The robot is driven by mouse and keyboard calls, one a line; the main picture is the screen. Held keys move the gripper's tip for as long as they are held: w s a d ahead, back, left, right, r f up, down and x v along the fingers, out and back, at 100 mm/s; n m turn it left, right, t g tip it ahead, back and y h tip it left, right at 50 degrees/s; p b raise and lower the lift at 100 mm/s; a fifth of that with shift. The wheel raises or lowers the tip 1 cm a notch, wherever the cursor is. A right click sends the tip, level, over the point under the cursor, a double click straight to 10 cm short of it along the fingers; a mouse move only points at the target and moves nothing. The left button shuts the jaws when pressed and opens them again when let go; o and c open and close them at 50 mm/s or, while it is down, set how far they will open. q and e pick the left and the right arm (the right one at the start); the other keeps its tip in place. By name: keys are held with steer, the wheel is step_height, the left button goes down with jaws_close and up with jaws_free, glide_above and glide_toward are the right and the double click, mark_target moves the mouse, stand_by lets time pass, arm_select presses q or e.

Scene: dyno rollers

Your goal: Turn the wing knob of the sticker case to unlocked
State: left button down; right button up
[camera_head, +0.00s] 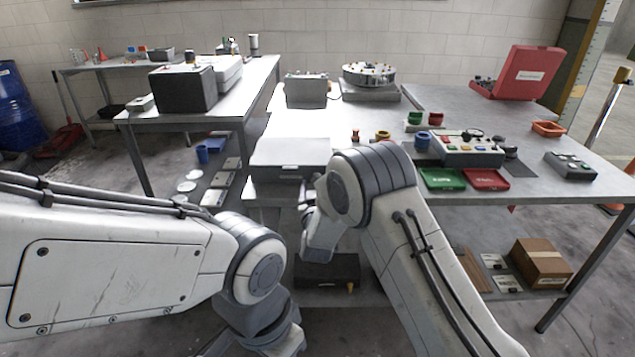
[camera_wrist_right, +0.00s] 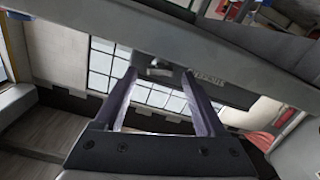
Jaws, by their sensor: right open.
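The sticker case is most likely the flat grey case (camera_head: 290,155) at the front edge of the middle table, with a small pale label on its front. In the right wrist view, a grey front (camera_wrist_right: 240,92) with a partly readable pale label crosses the picture. A small knob (camera_wrist_right: 157,69) sticks out from it, and its lock position cannot be read. My right gripper (camera_wrist_right: 159,80) is open, its two fingers either side of the knob in the picture; contact cannot be told. In the head view my right wrist hides its fingertips. My left arm's gripper is out of sight.
Green (camera_head: 443,179) and red (camera_head: 486,179) trays, a control box (camera_head: 467,149) and small coloured parts stand right of the case. A dark box (camera_head: 328,271) lies on the shelf below. A cardboard box (camera_head: 541,262) is at lower right.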

steer(key=shift+w, duration=0.7)
jaws_close()
steer(key=shift+f+m+b, duration=0.2)
steer(key=shift+m+b, duration=0.4)
steer(key=shift+b, duration=0.25)
steer(key=shift+m+b, duration=0.4)
steer(key=shift+m, duration=0.1)
steer(key=shift+r+m, duration=0.2)
steer(key=shift+m, duration=0.2)
jaws_free()
